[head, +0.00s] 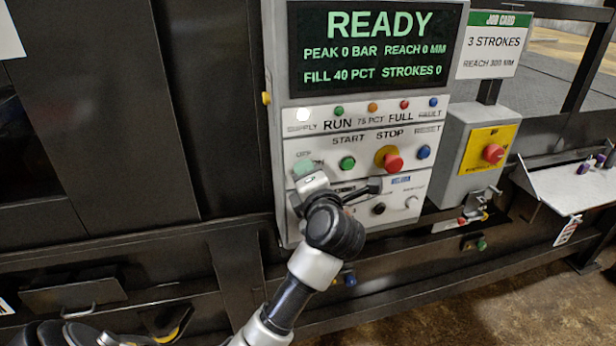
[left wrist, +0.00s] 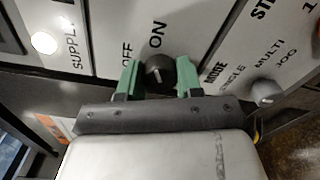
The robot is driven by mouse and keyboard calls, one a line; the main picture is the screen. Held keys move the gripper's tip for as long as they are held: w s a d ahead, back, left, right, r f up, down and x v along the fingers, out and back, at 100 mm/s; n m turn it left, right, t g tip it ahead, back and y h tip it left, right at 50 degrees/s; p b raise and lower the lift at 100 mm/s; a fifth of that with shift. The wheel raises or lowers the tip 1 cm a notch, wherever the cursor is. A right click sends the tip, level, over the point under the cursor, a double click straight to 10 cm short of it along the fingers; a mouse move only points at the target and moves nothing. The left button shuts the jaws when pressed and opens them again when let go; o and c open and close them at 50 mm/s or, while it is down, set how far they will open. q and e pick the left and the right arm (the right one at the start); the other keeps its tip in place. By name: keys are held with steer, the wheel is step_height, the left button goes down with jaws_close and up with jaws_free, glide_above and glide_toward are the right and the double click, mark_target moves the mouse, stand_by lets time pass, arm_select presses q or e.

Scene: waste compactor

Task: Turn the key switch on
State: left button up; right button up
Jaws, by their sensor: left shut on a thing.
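The control panel (head: 352,130) stands upright with a lit display reading READY. My left gripper (head: 305,176) is at the left edge of its button area and hides the key switch in the head view. In the left wrist view the key switch (left wrist: 158,71) is a round black knob with a short pale mark, below the OFF and ON labels. The green fingers of my left gripper (left wrist: 160,80) are shut on it from both sides. I cannot tell surely which label the mark points to. My right gripper is not in view.
The mode knob (left wrist: 267,93) is to the right of my gripper in the wrist view. The supply lamp (left wrist: 43,42) glows white. A green start button (head: 347,163) and red stop button (head: 393,162) sit near my wrist. A yellow emergency-stop box (head: 487,150) stands right.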

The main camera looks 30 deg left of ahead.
arm_select(q)
steer(key=o, duration=0.9)
steer(key=shift+d, duration=0.1)
steer(key=b+v, duration=0.4)
steer(key=v, duration=0.6)
steer(key=shift+s+d, duration=0.25)
steer(key=shift+s, duration=0.05)
